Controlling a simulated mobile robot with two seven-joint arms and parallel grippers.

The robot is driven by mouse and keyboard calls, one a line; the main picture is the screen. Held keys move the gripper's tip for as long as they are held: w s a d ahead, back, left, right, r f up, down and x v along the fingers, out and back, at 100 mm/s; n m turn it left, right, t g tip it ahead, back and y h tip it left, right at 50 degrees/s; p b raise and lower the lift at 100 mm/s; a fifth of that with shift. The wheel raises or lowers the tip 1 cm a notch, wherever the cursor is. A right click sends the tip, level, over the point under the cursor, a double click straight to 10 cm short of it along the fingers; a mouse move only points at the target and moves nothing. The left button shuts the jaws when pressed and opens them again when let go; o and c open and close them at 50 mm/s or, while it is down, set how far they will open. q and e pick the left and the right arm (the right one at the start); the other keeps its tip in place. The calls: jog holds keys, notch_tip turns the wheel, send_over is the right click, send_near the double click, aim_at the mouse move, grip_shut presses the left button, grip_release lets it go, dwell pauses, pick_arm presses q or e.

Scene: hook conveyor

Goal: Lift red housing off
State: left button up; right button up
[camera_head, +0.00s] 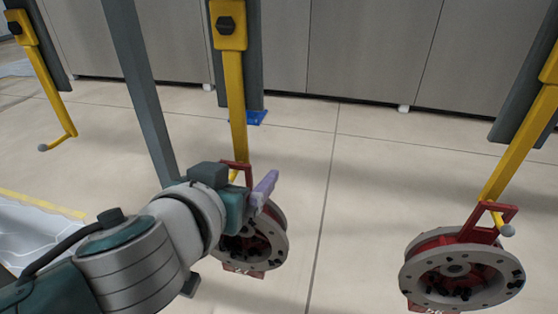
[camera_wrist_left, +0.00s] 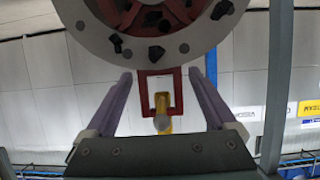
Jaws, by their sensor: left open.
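A red housing with a grey round flange (camera_head: 268,243) hangs by its red handle from the middle yellow hook (camera_head: 235,100). My left gripper (camera_head: 262,190) is at the handle and hides part of it and of the housing. In the left wrist view the gripper (camera_wrist_left: 158,88) is open, with one purple finger on each side of the red handle (camera_wrist_left: 144,90) and a gap on both sides. The flange (camera_wrist_left: 200,38) fills the top of that view. My right gripper is in neither view.
A second red housing (camera_head: 460,268) hangs from the right hook (camera_head: 515,160). The left hook (camera_head: 47,90) is empty. A grey post (camera_head: 140,80) stands left of the middle hook. A pale tray (camera_head: 40,235) lies at the left. Open floor separates the two housings.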

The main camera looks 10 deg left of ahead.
pick_arm(q)
jog(key=shift+x, duration=0.95)
grip_shut()
jog(key=shift+r, duration=0.15)
dwell(0.3)
